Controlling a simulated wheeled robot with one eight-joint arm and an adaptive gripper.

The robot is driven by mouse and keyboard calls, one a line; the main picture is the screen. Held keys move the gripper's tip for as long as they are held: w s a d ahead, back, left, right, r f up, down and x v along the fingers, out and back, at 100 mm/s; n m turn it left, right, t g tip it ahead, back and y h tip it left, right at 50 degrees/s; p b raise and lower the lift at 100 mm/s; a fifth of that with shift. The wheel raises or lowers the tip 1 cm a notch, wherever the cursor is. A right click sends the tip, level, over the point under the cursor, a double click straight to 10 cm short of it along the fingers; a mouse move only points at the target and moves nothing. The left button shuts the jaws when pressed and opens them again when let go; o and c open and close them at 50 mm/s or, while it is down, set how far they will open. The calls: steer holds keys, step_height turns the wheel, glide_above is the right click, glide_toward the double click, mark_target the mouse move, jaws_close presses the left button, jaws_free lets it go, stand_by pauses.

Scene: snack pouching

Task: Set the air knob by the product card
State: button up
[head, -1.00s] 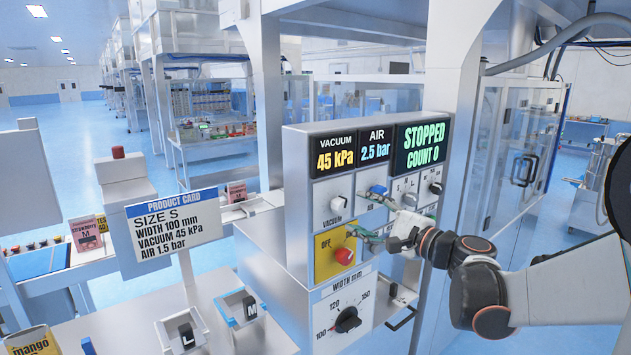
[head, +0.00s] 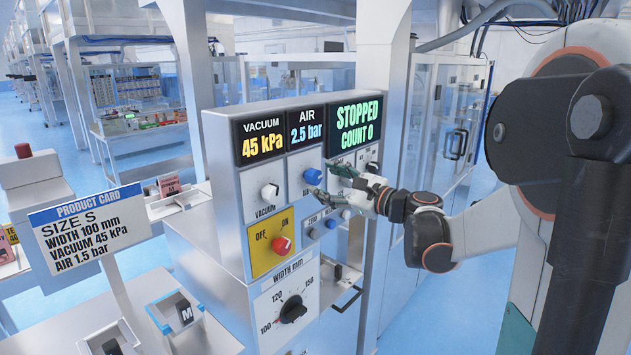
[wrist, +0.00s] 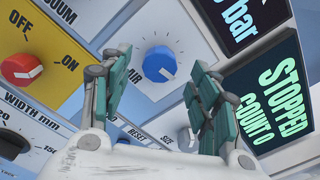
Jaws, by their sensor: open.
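The blue air knob (head: 312,176) is on the panel below the air display (head: 306,134), which reads 2.5 bar. In the wrist view the air knob (wrist: 160,64) sits between and beyond my open fingers, its white pointer mark toward the lower right. My gripper (head: 322,178) is open and empty in front of the panel. In the wrist view my gripper (wrist: 158,80) has green-padded fingers on both sides of the knob; I cannot tell whether they touch it. The product card (head: 87,228) reads size S, width 100 mm, vacuum 45 kPa, air 1.5 bar.
A white vacuum knob (head: 269,192) is left of the air knob. A red off/on knob (head: 283,245) and a black width knob (head: 292,309) are below. The status display (head: 356,124) reads STOPPED, COUNT 0. Small buttons and a size knob (wrist: 188,136) are close by.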

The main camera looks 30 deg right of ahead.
mark_target(317, 178)
steer(key=shift+b+x, duration=0.3)
steer(key=shift+x, duration=2)
steer(key=c, duration=1.1)
